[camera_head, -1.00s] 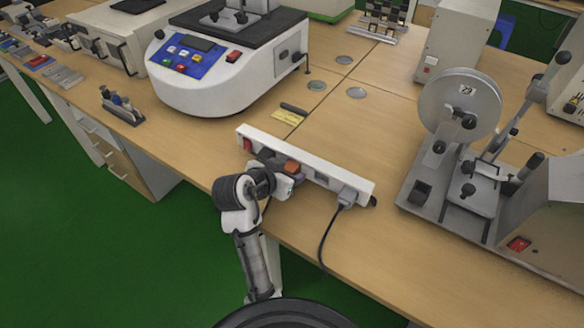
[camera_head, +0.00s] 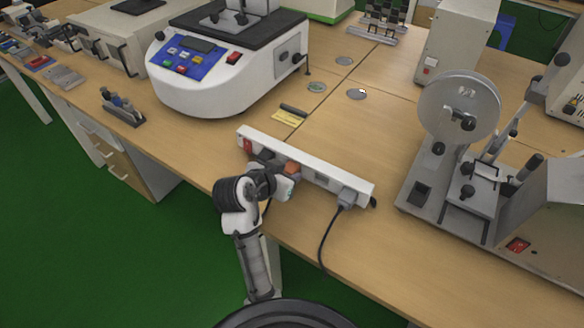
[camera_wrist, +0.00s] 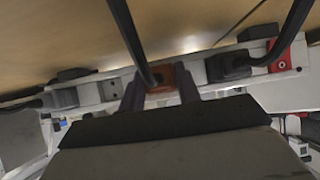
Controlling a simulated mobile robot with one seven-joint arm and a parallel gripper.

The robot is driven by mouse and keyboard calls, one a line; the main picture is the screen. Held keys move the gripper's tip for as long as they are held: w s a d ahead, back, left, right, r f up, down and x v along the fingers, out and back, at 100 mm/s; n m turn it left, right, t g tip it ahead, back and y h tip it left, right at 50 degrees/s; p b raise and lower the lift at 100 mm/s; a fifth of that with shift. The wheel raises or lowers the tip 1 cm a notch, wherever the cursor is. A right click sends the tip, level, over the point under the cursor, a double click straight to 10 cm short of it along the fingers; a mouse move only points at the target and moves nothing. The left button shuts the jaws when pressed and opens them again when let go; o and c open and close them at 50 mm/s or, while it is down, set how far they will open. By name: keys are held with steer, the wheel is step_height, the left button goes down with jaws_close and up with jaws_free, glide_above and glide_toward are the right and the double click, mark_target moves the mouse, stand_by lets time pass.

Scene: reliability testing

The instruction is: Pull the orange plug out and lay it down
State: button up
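The orange plug (camera_head: 292,168) sits at the white power strip (camera_head: 330,177) on the bench. In the wrist view the orange plug (camera_wrist: 164,85) lies between my two dark fingers, which press close on both sides with no clear gap. My gripper (camera_head: 283,176) reaches it from the front edge of the bench; its fingertips are partly hidden in the head view. A dark cable runs from the plug across the wrist view. Whether the plug's pins are still in the socket is hidden.
A grey plug (camera_head: 347,195) with a cable is at the strip's right end, and a black plug (camera_wrist: 228,67) is beside the red switch (camera_wrist: 281,50). A metal wheel device (camera_head: 460,105) stands right. Bare bench (camera_head: 330,125) lies behind the strip.

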jaws_close()
steer(key=shift+s+a, duration=0.1)
steer(key=shift+s+a+p, duration=0.2)
steer(key=shift+s+a, duration=0.5)
steer(key=shift+s, duration=0.3)
steer(key=shift+s+a+p, duration=0.15)
steer(key=shift+s+a, duration=0.55)
steer(key=shift+s, duration=0.25)
